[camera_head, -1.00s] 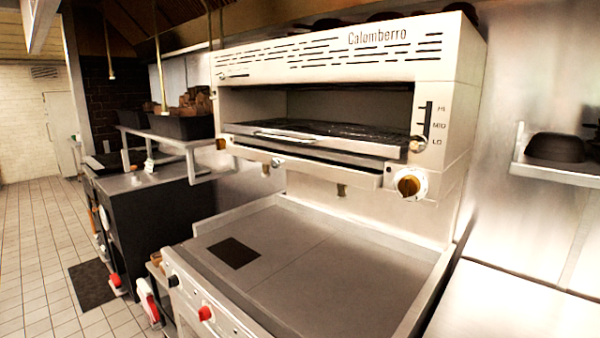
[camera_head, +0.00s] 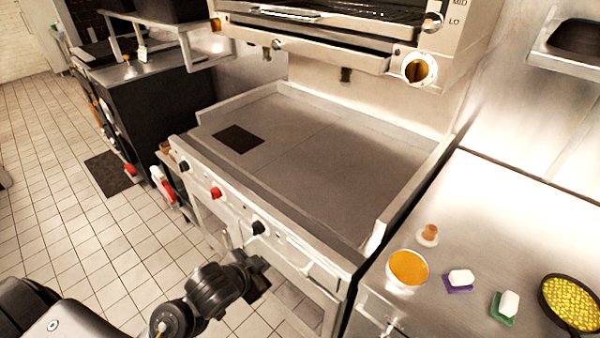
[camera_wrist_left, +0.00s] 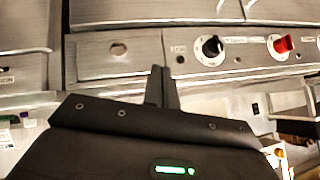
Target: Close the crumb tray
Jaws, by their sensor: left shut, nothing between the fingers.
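The broiler's shallow metal tray (camera_head: 310,52), which I take to be the crumb tray, juts forward below the dark rack at the top of the head view. A small round knob sits on its front. My left gripper (camera_head: 262,272) is low in front of the griddle's front panel, well below and apart from this tray. In the left wrist view its dark fingers (camera_wrist_left: 160,85) are together and empty, pointing at the metal panel. The tray cannot be made out in the wrist view. My right gripper is out of view.
The griddle (camera_head: 310,150) lies between my left gripper and the broiler. Its front has a red knob (camera_head: 216,193) and black knobs (camera_head: 258,228). The right counter holds an orange-filled bowl (camera_head: 408,268), small white blocks and a pan (camera_head: 572,303).

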